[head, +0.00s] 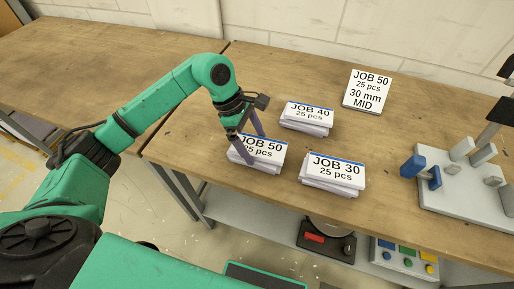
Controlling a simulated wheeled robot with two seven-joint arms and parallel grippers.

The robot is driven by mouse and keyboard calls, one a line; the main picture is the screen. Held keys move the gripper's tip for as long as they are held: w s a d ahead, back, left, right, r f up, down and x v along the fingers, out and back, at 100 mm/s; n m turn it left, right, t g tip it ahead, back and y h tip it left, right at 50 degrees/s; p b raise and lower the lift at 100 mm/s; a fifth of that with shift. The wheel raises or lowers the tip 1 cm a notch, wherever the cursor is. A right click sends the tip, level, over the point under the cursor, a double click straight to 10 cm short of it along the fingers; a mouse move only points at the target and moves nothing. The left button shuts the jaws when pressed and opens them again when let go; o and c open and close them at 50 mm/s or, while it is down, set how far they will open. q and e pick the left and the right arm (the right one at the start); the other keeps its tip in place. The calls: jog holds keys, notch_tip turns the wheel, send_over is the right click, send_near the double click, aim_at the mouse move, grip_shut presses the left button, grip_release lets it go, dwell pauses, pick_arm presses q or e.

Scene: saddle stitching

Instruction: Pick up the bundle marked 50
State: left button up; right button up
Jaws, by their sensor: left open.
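The bundle marked JOB 50 (268,151) lies on the wooden table near its front edge, a stack of white sheets with a printed top label. My left gripper (243,149) comes down from above at its left part, with open fingers that cover some of the label. I cannot tell whether the fingers touch the sheets. The JOB 40 bundle (308,116) lies behind it, and the JOB 30 bundle (335,170) lies to its right. My right gripper is not in view.
A grey fixture with a blue block (413,165) stands at the right. A button box (404,258) sits below the front edge. The table's left part (110,60) is bare.

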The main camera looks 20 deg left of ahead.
pick_arm(q)
jog(key=shift+x, duration=1.15)
grip_shut()
